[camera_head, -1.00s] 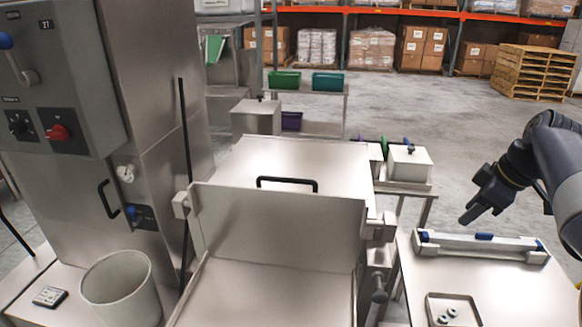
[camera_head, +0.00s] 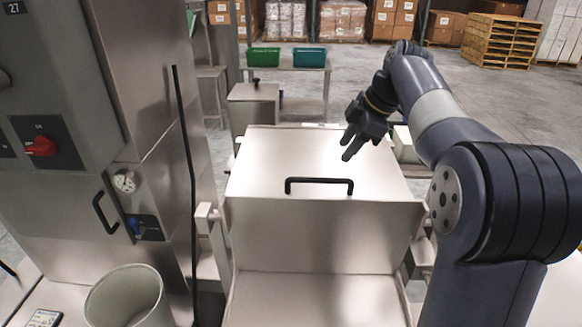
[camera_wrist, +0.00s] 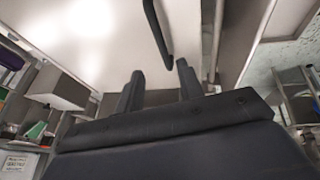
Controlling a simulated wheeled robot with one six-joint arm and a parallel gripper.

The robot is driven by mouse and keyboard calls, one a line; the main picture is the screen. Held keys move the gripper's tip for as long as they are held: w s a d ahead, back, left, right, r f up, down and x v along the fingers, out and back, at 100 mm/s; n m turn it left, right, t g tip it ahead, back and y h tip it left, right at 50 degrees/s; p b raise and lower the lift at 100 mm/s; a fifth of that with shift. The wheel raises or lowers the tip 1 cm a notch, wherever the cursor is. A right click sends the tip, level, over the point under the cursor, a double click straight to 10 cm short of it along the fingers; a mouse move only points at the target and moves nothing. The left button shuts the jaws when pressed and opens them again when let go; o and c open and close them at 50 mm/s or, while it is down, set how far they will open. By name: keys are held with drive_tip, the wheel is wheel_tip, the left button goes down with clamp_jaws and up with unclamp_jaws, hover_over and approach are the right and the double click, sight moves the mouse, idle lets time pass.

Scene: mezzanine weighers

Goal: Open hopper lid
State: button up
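The hopper lid (camera_head: 290,165) is a flat steel panel lying closed over the top of the hopper (camera_head: 310,240). A black bar handle (camera_head: 319,181) stands near its front edge. My gripper (camera_head: 347,150) hangs above the right rear part of the lid, behind and a little right of the handle, apart from it. In the wrist view the two fingertips (camera_wrist: 160,70) are spread with nothing between them. The handle (camera_wrist: 157,30) shows just beyond the fingers there, over the pale lid (camera_wrist: 100,35).
A steel cabinet with a red knob (camera_head: 41,146) and a gauge (camera_head: 125,181) stands at left, with a thin black rod (camera_head: 187,170) beside the hopper. A white bucket (camera_head: 127,298) is at front left. Green (camera_head: 263,57) and teal bins (camera_head: 309,57) sit behind.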

sight(327, 180)
drive_tip(key=p+x, duration=0.1)
drive_tip(key=x, duration=0.9)
drive_tip(key=shift+f, duration=0.35)
drive_tip(key=shift+c, duration=0.5)
clamp_jaws()
